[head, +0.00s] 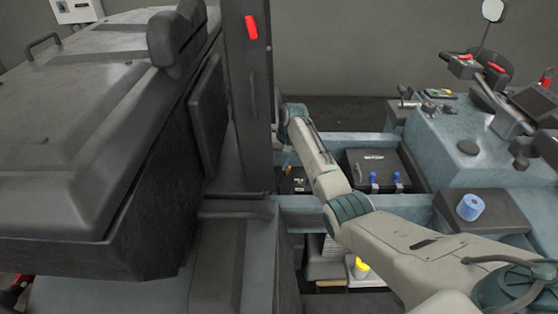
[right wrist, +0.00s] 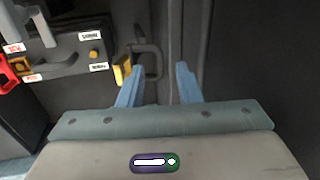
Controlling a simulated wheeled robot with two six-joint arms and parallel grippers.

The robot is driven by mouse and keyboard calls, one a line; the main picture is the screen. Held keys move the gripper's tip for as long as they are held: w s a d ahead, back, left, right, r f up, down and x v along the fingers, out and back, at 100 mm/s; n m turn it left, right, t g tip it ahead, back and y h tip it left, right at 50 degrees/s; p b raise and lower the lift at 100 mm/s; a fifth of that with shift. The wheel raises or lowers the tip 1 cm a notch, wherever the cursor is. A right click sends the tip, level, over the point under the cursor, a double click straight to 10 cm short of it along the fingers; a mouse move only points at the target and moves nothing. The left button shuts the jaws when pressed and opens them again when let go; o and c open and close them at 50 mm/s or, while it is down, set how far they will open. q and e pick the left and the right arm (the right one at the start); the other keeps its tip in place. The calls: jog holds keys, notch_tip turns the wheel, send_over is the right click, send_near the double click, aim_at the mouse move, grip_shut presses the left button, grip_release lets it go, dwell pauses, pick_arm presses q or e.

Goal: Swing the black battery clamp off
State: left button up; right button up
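In the right wrist view the black battery clamp (right wrist: 148,62) is a dark loop-shaped piece with a brass-yellow end (right wrist: 122,70). The brass post (right wrist: 93,53) of the battery (right wrist: 65,62) stands to its left between two black-lettered labels. The brass end is apart from that post. My right gripper (right wrist: 157,67) is open, with its blue fingers on either side of the clamp's loop; I cannot tell whether either touches it. In the head view my right arm reaches behind the dark pillar, which largely hides the gripper and the battery (head: 297,182). My left gripper is not in view.
A red clamp (right wrist: 10,72) and red-lettered labels show at the left of the right wrist view. In the head view a dark pillar (head: 248,90) stands beside my arm. A black case (head: 375,168) and a blue roll (head: 470,206) lie to the right.

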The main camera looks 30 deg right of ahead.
aim_at(286, 170)
jog(key=b+v, duration=0.2)
jog(key=v, duration=0.9)
jog(key=shift+b, duration=0.35)
jog(key=shift+f, duration=0.1)
